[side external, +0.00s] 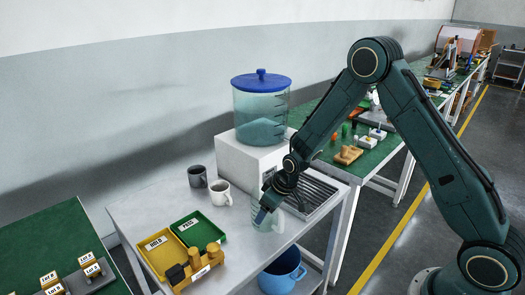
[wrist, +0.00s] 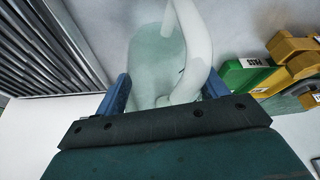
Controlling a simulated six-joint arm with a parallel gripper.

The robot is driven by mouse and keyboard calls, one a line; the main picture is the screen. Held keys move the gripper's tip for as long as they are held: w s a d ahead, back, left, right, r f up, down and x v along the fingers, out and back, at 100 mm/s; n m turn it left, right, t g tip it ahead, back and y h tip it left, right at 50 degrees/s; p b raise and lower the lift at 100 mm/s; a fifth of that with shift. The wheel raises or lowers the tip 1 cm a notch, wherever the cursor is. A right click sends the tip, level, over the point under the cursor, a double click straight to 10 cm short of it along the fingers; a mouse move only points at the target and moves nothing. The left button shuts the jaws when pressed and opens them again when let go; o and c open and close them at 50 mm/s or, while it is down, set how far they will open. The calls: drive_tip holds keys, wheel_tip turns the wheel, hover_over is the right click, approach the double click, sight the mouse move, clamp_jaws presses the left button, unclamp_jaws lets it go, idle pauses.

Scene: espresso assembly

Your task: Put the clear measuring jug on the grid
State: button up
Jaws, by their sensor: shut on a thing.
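The clear measuring jug (side external: 266,222) stands at the table's right part, in front of the white dispenser. In the wrist view the jug (wrist: 157,55) is seen from close up, with its pale curved handle toward the right. My gripper (side external: 262,214) is shut on the jug, with blue fingers on either side of it; they also show in the wrist view (wrist: 165,92). The grid (side external: 312,192) is a dark slatted tray at the dispenser's foot, just right of the jug in the side view. In the wrist view the grid (wrist: 50,45) lies at upper left. I cannot tell whether the jug touches the table.
The dispenser (side external: 250,160) with a blue-lidded tank stands behind. A white mug (side external: 220,193) and a grey mug (side external: 197,177) stand left of the jug. Yellow (side external: 164,252) and green (side external: 203,229) trays and a yellow tool holder (side external: 197,270) lie at front left. A blue bucket (side external: 281,275) sits below the table.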

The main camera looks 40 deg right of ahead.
drive_tip(key=shift+f, duration=0.15)
drive_tip(key=o, duration=1)
drive_tip(key=v, duration=1.3)
drive_tip(key=shift+r, duration=0.35)
drive_tip(key=shift+s, duration=0.1)
